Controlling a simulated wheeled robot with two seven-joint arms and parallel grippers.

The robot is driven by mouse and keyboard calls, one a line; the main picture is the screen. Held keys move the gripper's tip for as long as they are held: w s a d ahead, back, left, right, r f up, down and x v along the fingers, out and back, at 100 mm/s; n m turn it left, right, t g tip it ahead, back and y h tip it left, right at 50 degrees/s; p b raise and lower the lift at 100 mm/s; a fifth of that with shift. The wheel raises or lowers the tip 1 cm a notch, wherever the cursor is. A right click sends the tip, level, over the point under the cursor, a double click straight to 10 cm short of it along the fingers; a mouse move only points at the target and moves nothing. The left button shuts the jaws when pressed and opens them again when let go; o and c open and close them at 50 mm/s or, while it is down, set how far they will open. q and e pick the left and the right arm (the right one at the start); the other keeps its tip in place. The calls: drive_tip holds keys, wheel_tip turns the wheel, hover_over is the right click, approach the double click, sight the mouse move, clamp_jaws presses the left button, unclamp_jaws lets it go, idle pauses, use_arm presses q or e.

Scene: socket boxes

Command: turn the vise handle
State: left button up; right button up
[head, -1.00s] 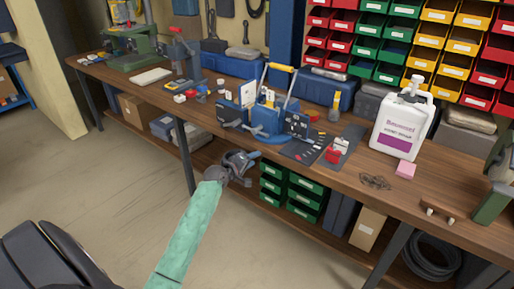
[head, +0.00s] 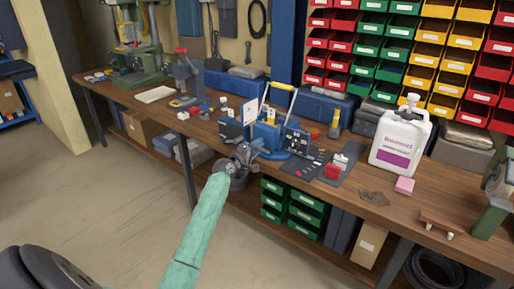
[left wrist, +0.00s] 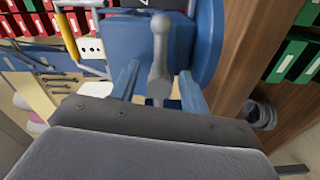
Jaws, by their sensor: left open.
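The blue vise (head: 268,137) stands at the bench's front edge in the head view. Its blue body (left wrist: 125,38) fills the upper middle of the left wrist view. The vise handle (left wrist: 160,45) is a grey bar with a round knob end, in front of the body. My left gripper (head: 246,152) is at the vise's front, over the bench edge. In the left wrist view its open fingers (left wrist: 158,88) lie on either side of the handle bar. I cannot tell whether they touch it. My right gripper is not in view.
The wooden workbench (head: 400,208) also holds a white jug (head: 400,138), a pink block (head: 404,186) and blue toolboxes (head: 326,108) behind the vise. Green drawers (head: 292,207) sit below the bench. Open floor lies at the left front.

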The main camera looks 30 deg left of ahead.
use_arm(q)
drive_tip(key=shift+w, duration=0.15)
drive_tip(key=shift+c, duration=0.5)
drive_tip(key=c, duration=0.9)
